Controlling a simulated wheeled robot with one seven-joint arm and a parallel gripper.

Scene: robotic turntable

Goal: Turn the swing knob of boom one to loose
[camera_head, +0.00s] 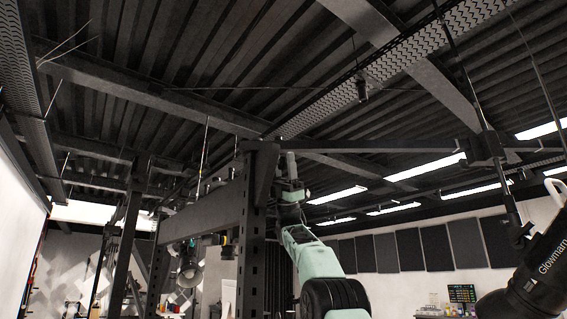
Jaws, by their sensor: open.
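A dark horizontal boom (385,147) runs right from the top of a black perforated post (252,215). I cannot tell which boom number it is. My mint-green and black arm rises from the bottom centre, just right of the post. Its end, my gripper (291,166), is small and far up, close beside the post top and just below the boom's inner end. It is open, and I see nothing held in it. The swing knob cannot be made out; it may be hidden by the gripper or the post. Contact cannot be judged.
A clamp (484,149) with a slanting rod sits at the boom's right end. A black lamp body marked Glowman (538,270) fills the lower right. A thick beam (205,212) runs left from the post. Ceiling girders lie overhead; open air lies right of my arm.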

